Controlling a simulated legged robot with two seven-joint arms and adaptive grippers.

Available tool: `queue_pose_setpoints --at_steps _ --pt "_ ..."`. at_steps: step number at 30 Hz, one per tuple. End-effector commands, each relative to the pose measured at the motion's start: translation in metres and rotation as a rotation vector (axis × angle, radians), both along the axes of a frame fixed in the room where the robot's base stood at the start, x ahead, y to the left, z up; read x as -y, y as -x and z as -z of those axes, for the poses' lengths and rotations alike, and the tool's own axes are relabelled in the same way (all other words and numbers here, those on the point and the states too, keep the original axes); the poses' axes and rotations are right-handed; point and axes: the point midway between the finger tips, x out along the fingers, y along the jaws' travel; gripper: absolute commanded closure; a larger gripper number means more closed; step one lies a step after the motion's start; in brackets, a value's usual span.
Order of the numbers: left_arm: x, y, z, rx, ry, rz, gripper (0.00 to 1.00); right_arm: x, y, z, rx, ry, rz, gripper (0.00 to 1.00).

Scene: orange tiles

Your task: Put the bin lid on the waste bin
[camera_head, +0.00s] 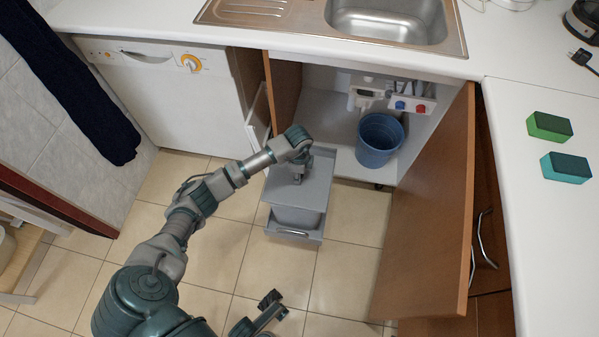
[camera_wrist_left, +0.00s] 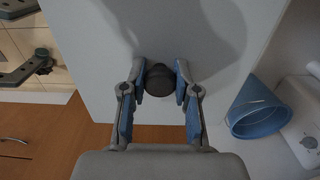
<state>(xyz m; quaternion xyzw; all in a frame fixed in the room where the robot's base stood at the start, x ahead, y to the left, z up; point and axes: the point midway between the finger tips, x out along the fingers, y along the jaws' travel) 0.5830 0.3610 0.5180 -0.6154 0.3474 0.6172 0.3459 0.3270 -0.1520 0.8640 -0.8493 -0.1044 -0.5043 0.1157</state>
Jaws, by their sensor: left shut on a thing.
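The bin lid (camera_head: 317,166) is a flat grey rectangular plate with a dark round knob. My left gripper (camera_head: 297,178) points down at it. In the left wrist view, my left gripper's blue-padded fingers are shut on the knob (camera_wrist_left: 160,79). The grey waste bin (camera_head: 296,217) stands below the lid, in front of the open cabinet. The lid hides the bin's top, and I cannot tell whether they touch. My right gripper (camera_head: 267,313) is low at the bottom of the head view, empty, with its fingers apart.
A blue bucket (camera_head: 379,140) stands in the open sink cabinet right of the lid. The open brown door (camera_head: 428,215) bounds the right side. A white appliance (camera_head: 165,100) stands left. Tiled floor (camera_head: 345,265) is clear between bin and door. Sponges (camera_head: 549,127) lie on the right counter.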

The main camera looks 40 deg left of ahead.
Motion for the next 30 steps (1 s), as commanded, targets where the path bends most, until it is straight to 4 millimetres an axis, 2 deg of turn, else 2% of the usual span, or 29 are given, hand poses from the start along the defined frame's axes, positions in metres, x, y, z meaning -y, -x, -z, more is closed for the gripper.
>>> queue_pose_setpoints --at_steps 7,8,11,22,26,30 --pt "0.0 0.0 0.0 0.001 0.0 0.0 1.0 0.0 0.0 -0.001 0.002 -0.001 0.0 1.0" --pt "0.0 0.0 0.0 0.001 0.0 0.0 0.68 0.0 0.0 -0.001 0.002 -0.001 0.0 1.0" --pt "0.0 0.0 0.0 0.001 -0.001 0.0 0.43 0.0 0.0 -0.001 0.002 -0.001 0.0 1.0" --pt "0.0 0.0 -0.004 0.001 0.0 0.0 0.41 0.001 0.002 -0.002 0.007 -0.003 0.003 1.0" --pt "-0.001 -0.001 -0.022 0.004 -0.001 0.001 0.41 0.001 0.002 -0.002 0.006 -0.002 0.003 1.0" --pt "-0.001 -0.002 -0.054 0.005 -0.001 0.001 0.41 0.001 0.002 -0.002 0.007 -0.002 0.002 1.0"
